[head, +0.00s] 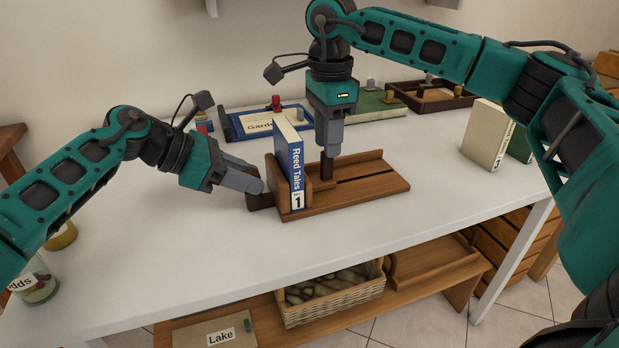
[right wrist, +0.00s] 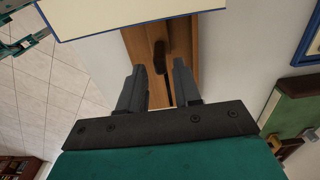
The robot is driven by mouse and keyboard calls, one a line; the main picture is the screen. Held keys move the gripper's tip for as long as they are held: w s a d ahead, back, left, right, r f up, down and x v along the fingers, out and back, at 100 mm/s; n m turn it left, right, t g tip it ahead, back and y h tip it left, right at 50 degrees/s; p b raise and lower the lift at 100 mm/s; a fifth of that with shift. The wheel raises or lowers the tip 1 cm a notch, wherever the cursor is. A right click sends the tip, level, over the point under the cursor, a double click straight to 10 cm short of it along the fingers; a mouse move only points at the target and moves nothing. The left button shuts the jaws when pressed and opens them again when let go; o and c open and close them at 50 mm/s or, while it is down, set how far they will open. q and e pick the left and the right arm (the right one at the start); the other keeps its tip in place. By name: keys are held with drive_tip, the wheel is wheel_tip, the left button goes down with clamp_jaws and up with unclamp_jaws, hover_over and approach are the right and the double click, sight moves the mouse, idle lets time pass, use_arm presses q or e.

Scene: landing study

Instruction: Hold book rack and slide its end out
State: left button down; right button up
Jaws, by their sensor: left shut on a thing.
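The wooden book rack (head: 362,190) stands on the white table with a slot along its base. A blue and cream book, "Reed Tales 1" (head: 297,178), stands upright at its left end. My left gripper (head: 258,187) is shut on the dark block at the rack's left end. The sliding end stands right of the book, mostly hidden; its dark upright grip (head: 327,168) is under my right gripper (head: 328,150). In the right wrist view my right gripper (right wrist: 160,72) is open, its fingers apart on either side of the dark grip (right wrist: 160,56).
Cream and green books (head: 486,135) stand at the right. A jar (head: 38,287) is at the left front. The table in front of the rack is clear.

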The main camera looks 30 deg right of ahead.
drive_tip(key=shift+f, duration=0.95)
drive_tip(key=shift+c, duration=0.4)
clamp_jaws()
